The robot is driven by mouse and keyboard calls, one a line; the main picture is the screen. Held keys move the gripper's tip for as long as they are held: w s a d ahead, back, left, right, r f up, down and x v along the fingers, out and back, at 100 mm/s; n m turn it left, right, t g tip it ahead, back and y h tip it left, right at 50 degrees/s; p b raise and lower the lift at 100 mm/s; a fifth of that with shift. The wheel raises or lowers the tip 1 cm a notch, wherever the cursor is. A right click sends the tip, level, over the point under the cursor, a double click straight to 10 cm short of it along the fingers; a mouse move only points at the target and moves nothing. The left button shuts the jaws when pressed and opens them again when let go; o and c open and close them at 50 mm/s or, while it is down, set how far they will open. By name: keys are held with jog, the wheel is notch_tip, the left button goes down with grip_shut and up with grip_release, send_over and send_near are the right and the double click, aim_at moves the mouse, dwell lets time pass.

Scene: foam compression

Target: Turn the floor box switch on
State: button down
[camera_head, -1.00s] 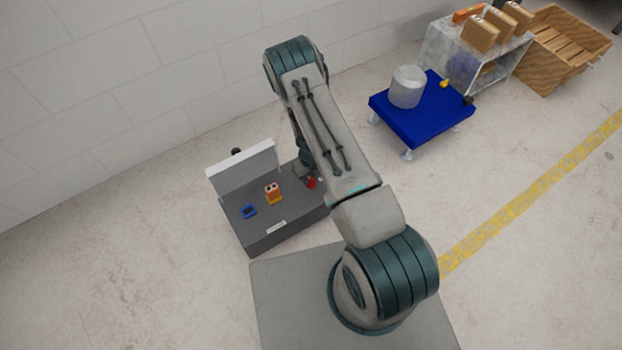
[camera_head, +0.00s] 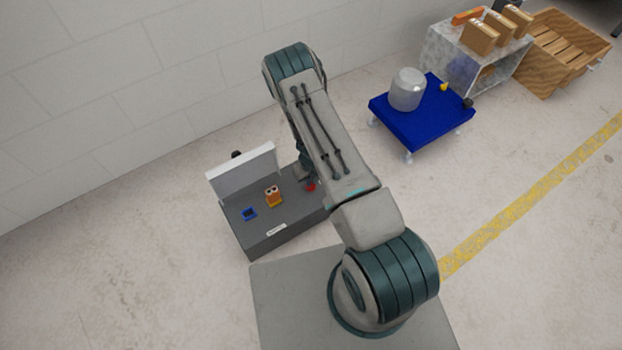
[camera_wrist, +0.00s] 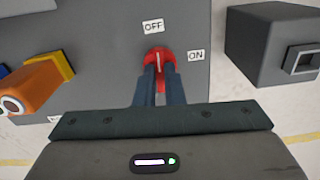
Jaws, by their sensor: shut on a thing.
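The floor box (camera_head: 262,236) is a grey box with a raised white lid, standing on the floor by the wall. Its red round switch (camera_wrist: 161,57) shows in the wrist view with a white line on it. The line points up, roughly toward the OFF label (camera_wrist: 153,26); the ON label (camera_wrist: 196,55) is to the right. My gripper (camera_wrist: 160,76) is shut on the red switch, its two dark fingers at the knob's lower part. In the head view the red switch (camera_head: 311,187) is partly hidden by my arm.
An orange socket piece (camera_head: 273,194) and a blue piece (camera_head: 249,213) sit on the box panel left of the switch. A dark grey block (camera_wrist: 270,45) stands right of the panel in the wrist view. A blue platform (camera_head: 420,125) with a grey cylinder stands farther right.

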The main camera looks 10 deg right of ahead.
jog(key=m+p, duration=0.2)
jog(key=m, duration=0.2)
jog(key=shift+r, duration=0.1)
jog(key=m+p, duration=0.1)
jog(key=m, duration=0.3)
jog(key=shift+m, duration=0.3)
jog(key=m+p, duration=0.1)
jog(key=m, duration=0.3)
jog(key=shift+m, duration=2.1)
jog(key=shift+a, duration=0.1)
jog(key=c, duration=1.5)
grip_release()
